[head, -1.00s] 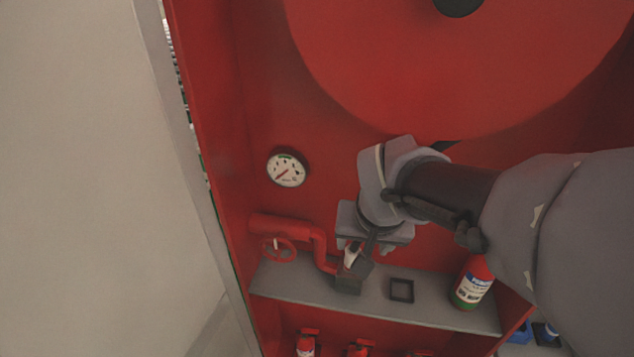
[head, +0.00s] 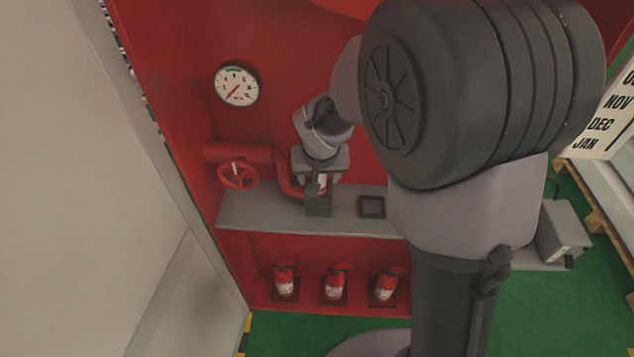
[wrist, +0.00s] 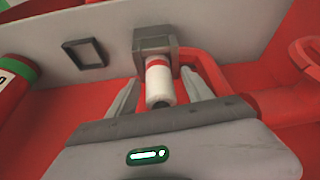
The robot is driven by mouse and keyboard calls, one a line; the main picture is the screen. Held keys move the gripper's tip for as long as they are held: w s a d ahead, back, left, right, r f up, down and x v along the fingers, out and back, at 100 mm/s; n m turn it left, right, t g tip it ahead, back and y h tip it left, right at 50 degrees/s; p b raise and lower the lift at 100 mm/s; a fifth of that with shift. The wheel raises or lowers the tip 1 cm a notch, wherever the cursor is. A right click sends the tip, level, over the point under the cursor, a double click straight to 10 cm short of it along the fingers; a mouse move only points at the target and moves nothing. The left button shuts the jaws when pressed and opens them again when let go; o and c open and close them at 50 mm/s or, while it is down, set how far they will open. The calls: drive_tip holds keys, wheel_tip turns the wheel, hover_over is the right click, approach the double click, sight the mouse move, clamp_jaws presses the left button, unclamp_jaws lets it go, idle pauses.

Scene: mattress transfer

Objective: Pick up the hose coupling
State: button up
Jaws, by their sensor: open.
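The hose coupling (wrist: 160,82) is a white cylinder with a red band and a dark end. In the wrist view it sits against a grey block holder (wrist: 155,40) on the shelf. The coupling also shows in the head view (head: 322,184), partly hidden by my gripper (head: 317,180). The holder shows below it there (head: 318,208). In the wrist view my gripper (wrist: 160,78) is open, with one finger on each side of the coupling and a visible gap on both sides.
The grey shelf (head: 262,207) also carries an empty square black frame (head: 371,207). A red pipe with a valve wheel (head: 238,176) is left of the holder, below a gauge (head: 236,86). Three small extinguishers (head: 334,284) stand below. A red-and-green bottle (wrist: 14,85) is at the wrist view's left.

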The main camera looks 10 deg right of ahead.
clamp_jaws()
idle(0.4)
